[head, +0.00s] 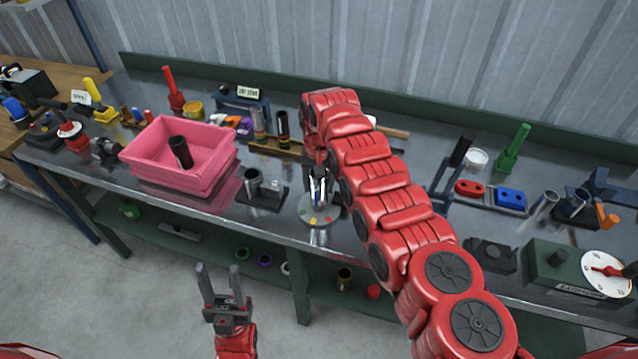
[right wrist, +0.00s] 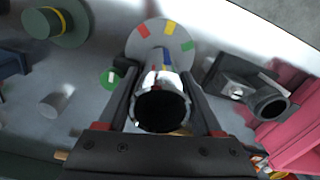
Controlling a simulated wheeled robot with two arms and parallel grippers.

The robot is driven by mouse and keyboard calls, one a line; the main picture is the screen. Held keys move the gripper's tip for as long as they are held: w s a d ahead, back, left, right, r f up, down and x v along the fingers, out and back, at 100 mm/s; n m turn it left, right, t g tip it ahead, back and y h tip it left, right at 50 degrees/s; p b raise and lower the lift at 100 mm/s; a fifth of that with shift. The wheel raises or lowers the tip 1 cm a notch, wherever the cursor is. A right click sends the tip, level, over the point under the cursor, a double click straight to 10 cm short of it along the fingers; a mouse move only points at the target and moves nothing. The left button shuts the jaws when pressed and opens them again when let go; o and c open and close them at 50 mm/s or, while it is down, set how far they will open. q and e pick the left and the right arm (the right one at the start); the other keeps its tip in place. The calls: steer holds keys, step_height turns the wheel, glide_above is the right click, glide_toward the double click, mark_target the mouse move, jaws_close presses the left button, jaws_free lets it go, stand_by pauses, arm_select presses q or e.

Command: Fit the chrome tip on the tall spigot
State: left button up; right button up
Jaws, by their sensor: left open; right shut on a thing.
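My right gripper (head: 318,182) is shut on the chrome tip (head: 319,191), over a round grey disc (head: 320,215) with coloured patches. In the right wrist view the chrome tip (right wrist: 160,85) sits between the fingers, its dark open end facing the camera; whether it touches the disc (right wrist: 145,35) is unclear. Left of the disc in the head view, a dark base carries a tall spigot (head: 253,181) and a shorter one (head: 275,188). The spigot fixture shows at right in the right wrist view (right wrist: 270,103). My left gripper (head: 222,283) is open and empty in front of the bench.
A pink bin (head: 215,175) with a dark tube (head: 181,152) stands left of the fixture. Behind are a small rack of tubes (head: 282,125) and a sign. A dark green gauge box (head: 565,268) is at right. The bench front edge runs close to the disc.

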steer(key=shift+f+b, duration=0.8)
steer(key=shift+f, duration=0.25)
steer(key=o, duration=1.3)
steer(key=shift+r, duration=0.15)
